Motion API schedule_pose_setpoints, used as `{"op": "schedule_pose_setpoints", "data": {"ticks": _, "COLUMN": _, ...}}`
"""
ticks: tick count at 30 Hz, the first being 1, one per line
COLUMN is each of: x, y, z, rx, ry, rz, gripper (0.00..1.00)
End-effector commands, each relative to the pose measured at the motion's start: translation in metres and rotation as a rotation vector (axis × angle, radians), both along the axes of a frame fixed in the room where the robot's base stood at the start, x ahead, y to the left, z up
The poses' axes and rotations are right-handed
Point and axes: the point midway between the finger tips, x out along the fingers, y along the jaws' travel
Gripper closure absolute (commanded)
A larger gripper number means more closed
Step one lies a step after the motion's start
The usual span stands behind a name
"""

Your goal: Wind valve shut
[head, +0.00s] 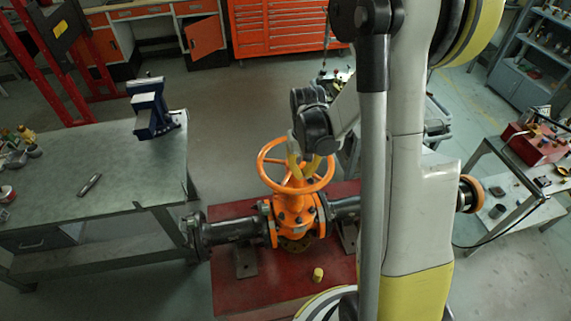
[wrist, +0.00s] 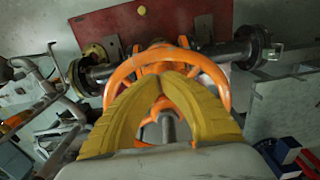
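The gate valve (head: 294,212) is orange and stands between two dark pipe ends, with an orange spoked handwheel (head: 264,164) on top. The handwheel also shows in the wrist view (wrist: 122,72), partly hidden behind my fingers. My gripper (head: 303,178) reaches down from the back right, its yellow fingers within the wheel's outline near the hub. In the wrist view my gripper (wrist: 164,74) has its curved fingers drawn together, with the tips meeting or nearly meeting over the wheel. I cannot tell whether a spoke is between the tips or whether they touch the wheel.
The valve stands on a red base plate (head: 240,291) with a small yellow piece (head: 318,274) on it. A workbench (head: 110,160) with a blue vise (head: 150,105) is at left. A cart with a red box (head: 535,145) is at right. Floor behind the valve is open.

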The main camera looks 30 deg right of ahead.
Motion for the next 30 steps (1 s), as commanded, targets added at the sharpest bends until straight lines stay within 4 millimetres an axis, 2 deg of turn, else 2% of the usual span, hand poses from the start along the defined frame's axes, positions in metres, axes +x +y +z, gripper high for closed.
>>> {"op": "schedule_pose_setpoints", "data": {"ticks": 14, "x": 0.0, "y": 0.0, "z": -0.003, "rx": 0.0, "ry": 0.0, "rz": 0.0, "gripper": 1.0}}
{"op": "schedule_pose_setpoints", "data": {"ticks": 30, "x": 0.0, "y": 0.0, "z": -0.033, "rx": 0.0, "ry": 0.0, "rz": 0.0, "gripper": 1.0}}
